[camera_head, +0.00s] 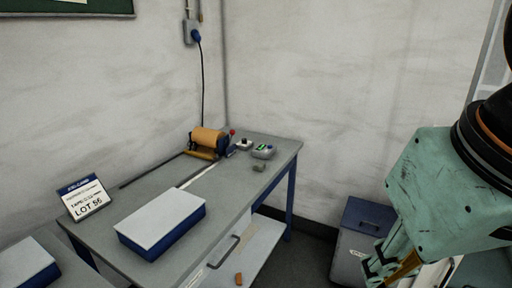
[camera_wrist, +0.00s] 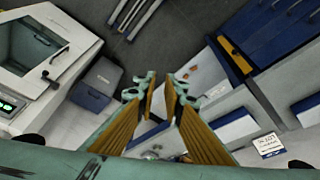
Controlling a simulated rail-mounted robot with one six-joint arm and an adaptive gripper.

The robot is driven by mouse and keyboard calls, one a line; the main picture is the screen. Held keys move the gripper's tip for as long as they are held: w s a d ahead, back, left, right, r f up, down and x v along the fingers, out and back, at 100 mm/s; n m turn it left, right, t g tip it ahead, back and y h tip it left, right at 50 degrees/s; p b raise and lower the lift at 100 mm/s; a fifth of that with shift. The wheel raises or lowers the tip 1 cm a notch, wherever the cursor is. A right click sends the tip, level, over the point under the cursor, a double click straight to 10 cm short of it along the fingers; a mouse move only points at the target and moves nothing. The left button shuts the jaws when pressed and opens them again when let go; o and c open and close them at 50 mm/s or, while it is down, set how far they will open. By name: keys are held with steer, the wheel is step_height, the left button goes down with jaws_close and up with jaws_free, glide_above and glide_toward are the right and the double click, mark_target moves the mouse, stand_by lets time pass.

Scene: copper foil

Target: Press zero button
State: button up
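A small grey device with a green display (camera_head: 263,151) sits near the back right corner of the grey table (camera_head: 225,222). A small box with a dark knob (camera_head: 244,144) stands just left of it. Both are too small to tell which part is a zero button. My gripper (camera_head: 388,266) is at the lower right in the head view, apart from the table and well to the right of the devices. In the wrist view my gripper (camera_wrist: 161,88) has its two yellow-padded fingers apart, with nothing visible between the tips.
An orange roll (camera_head: 207,139) sits on a stand at the table's back. A white-topped blue box (camera_head: 162,222) and a LOT 55 sign (camera_head: 84,198) are nearer. A grey-blue bin (camera_head: 362,240) stands on the floor. A white windowed cabinet (camera_wrist: 50,50) has a green display.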

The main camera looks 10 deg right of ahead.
jaws_close()
stand_by(0.5)
steer(key=shift+w, duration=0.1)
stand_by(0.6)
